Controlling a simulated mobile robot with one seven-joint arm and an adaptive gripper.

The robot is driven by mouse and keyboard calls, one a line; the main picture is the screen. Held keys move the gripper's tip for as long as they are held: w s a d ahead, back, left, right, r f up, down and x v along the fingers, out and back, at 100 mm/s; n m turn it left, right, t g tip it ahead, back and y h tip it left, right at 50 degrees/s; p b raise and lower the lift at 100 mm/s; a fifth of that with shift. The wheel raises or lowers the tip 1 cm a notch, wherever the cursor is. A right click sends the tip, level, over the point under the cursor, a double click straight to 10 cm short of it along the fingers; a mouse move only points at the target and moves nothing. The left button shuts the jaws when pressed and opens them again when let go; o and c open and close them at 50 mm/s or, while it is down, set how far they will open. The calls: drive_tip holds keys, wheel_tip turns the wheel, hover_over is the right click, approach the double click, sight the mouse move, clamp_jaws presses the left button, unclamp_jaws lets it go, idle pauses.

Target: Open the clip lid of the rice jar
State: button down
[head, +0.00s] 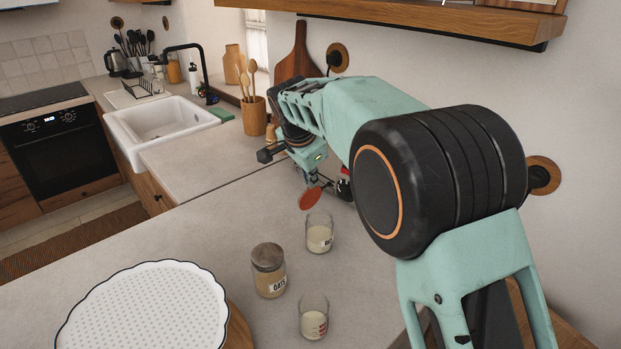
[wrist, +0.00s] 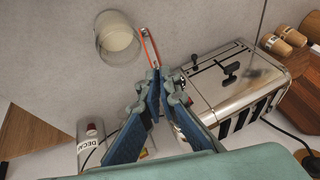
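The glass jar with pale contents (head: 319,238) stands upright on the counter; its label is too small to read, so I take it for the rice jar. It also shows in the wrist view (wrist: 117,36), with its mouth uncovered. Its lid with an orange-red seal (head: 310,198) stands tilted up at the jar's far rim; the wrist view shows this lid (wrist: 150,47) nearly edge-on beside the mouth. My gripper (head: 313,180) is just above the lid. In the wrist view my gripper's fingertips (wrist: 157,73) are nearly together and appear shut on the lid's edge.
A silver toaster (wrist: 230,85) is close to the right of my fingers; a decaf can (wrist: 91,140) is at lower left. A white tray (head: 145,310) lies in front.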

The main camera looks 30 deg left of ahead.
drive_tip(key=c, duration=2.2)
unclamp_jaws()
drive_tip(key=v, duration=1.2)
drive_tip(key=shift+s, duration=0.15)
drive_tip(key=shift+c, duration=0.3)
